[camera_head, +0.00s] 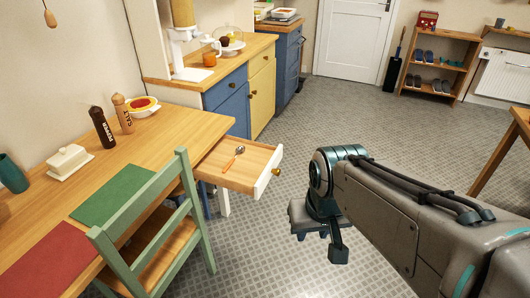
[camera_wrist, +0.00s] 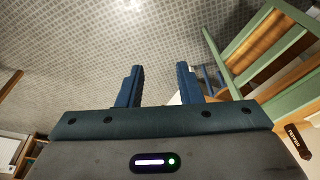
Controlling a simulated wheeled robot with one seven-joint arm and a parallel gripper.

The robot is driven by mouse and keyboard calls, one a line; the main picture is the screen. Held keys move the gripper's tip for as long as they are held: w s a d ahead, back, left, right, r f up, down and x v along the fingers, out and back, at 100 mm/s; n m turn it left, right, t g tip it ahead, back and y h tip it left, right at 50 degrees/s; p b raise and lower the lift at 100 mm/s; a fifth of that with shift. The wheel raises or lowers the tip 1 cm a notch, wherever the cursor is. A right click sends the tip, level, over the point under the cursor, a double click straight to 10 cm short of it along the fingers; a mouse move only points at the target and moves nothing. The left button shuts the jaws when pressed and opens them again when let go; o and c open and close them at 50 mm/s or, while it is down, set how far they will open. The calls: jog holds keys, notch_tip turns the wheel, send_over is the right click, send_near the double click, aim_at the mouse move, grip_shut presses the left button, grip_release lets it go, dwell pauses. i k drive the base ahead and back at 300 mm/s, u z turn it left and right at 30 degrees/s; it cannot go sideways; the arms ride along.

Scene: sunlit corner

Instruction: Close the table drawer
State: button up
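The table drawer (camera_head: 225,175) is pulled out from the right end of the wooden table (camera_head: 185,130). It has a white front (camera_head: 266,175) and a round brass knob (camera_head: 277,171). A spoon with an orange handle (camera_head: 233,159) lies inside it. My gripper (camera_wrist: 160,85) is open and empty, with its two blue fingers apart in the wrist view. In the head view it points down over the floor, to the right of the drawer front and apart from it. My wrist hides part of the gripper there. The drawer cannot be made out clearly in the wrist view.
A green chair (camera_head: 150,225) stands at the table's near side, close to the drawer. A pepper mill (camera_head: 101,127), a salt mill (camera_head: 122,113) and a bowl (camera_head: 142,106) stand on the table. Blue and yellow cabinets (camera_head: 262,95) stand behind. The tiled floor (camera_head: 330,120) is clear.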

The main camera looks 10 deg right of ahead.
aim_at(252, 170)
jog(key=k, duration=0.45)
jog(key=u, duration=0.5)
jog(key=i, duration=0.95)
jog(key=z, duration=0.5)
jog(key=i, duration=0.45)
jog(key=z, duration=0.4)
